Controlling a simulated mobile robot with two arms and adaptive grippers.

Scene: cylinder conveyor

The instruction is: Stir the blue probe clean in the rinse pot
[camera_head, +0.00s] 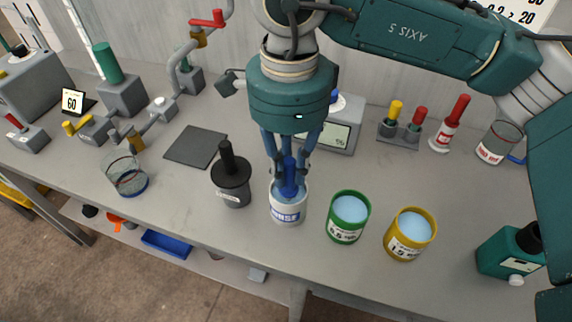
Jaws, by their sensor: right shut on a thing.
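The rinse pot (287,213) is a white cup with a blue "RINSE" label, standing near the front edge of the bench. The blue probe (289,178) stands roughly upright with its lower end inside the pot. My right gripper (288,168) comes down from above and is shut on the probe, just over the pot's rim. The probe's tip is hidden inside the pot. My left gripper does not show.
A dark pot with a black upright handle (231,183) stands close left of the rinse pot. Green (348,216) and yellow (409,234) cups of light blue liquid stand to the right. A glass beaker (126,176) and a flat dark pad (195,146) lie left. A meter (338,133) stands behind.

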